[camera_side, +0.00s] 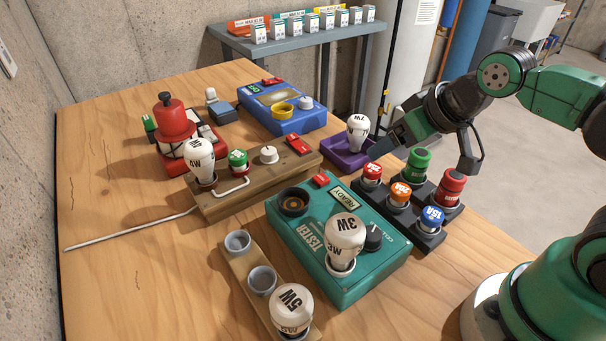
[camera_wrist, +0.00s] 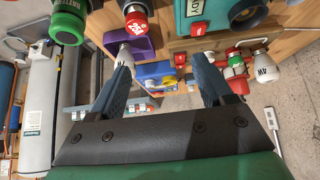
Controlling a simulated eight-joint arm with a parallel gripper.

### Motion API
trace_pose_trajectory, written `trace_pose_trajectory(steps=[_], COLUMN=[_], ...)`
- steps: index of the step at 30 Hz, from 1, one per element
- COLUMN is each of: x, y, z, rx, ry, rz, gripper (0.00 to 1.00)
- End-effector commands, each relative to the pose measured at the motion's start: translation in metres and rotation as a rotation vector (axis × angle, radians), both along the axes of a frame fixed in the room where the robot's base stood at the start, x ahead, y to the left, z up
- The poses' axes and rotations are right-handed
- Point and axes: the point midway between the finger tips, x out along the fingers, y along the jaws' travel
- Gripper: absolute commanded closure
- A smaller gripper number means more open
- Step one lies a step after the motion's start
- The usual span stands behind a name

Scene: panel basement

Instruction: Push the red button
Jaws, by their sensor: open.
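Several red parts show, and I cannot tell for sure which is the red button. In the side view a large red knob with a black top (camera_side: 174,122) stands on a red box at the far left. Small red rectangular pieces sit on the teal tester (camera_side: 320,180), on the wooden board (camera_side: 298,145) and on the blue box (camera_side: 272,81). My gripper (camera_side: 385,144) is at the right, beside the purple tray (camera_side: 345,156). In the wrist view my gripper (camera_wrist: 165,78) is open, with nothing between its fingers; the blue box (camera_wrist: 152,72) shows beyond them.
A black rack's capped cylinders, including a red one (camera_side: 451,186) and a green one (camera_side: 418,165), stand close to my gripper. A 7W bulb (camera_side: 358,126) stands in the purple tray. Other bulbs (camera_side: 345,232) rise from the tester and boards. The table's left front is mostly clear.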

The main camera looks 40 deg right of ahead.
Motion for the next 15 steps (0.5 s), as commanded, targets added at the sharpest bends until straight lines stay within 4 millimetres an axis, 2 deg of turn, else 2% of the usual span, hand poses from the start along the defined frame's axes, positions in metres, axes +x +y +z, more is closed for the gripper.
trace_pose_trajectory(steps=[1,6,8,15], x=[0.0,0.0,0.0,0.0], y=[0.0,0.0,0.0,0.0], z=[0.0,0.0,0.0,0.0], rx=[0.0,0.0,0.0,0.0], ry=[0.0,0.0,0.0,0.0], rz=[0.0,0.0,0.0,0.0], gripper=[0.35,0.84,1.0,1.0])
